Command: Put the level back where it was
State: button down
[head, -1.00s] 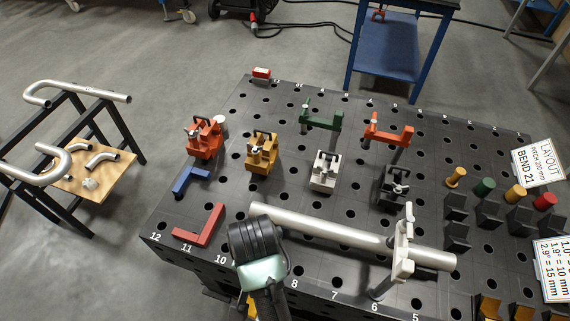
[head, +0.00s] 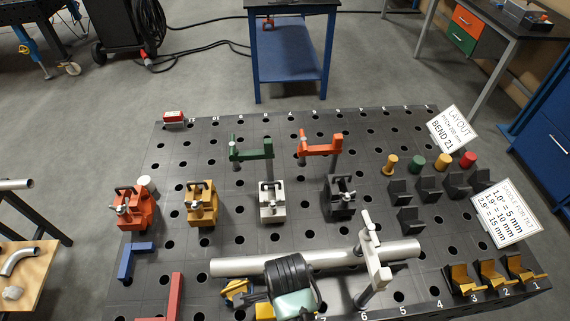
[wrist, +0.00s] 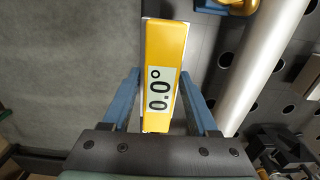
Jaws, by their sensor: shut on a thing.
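The level is a yellow bar with a display reading 0.0° (wrist: 163,60). In the wrist view, my gripper (wrist: 161,76) has its two blue fingers on either side of the level, shut on it. In the head view, the dark wrist of my arm shows at the bottom middle, in front of the pipe. A yellow piece beside it (head: 264,311) looks like part of the level, mostly hidden. The silver pipe (head: 240,266) lies across the front of the table, with a pale clamp (head: 373,262) over its right part.
The black perforated table (head: 300,218) carries several clamps, including orange (head: 131,208), ochre (head: 201,205) and white (head: 272,203) ones. Red (head: 175,298) and blue (head: 128,263) angle pieces lie at left. A yellow item (head: 237,291) is near the pipe.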

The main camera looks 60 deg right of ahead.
jog(key=shift+f, duration=2.25)
jog(key=shift+f, duration=0.15)
jog(key=shift+c, duration=0.8)
grip_release()
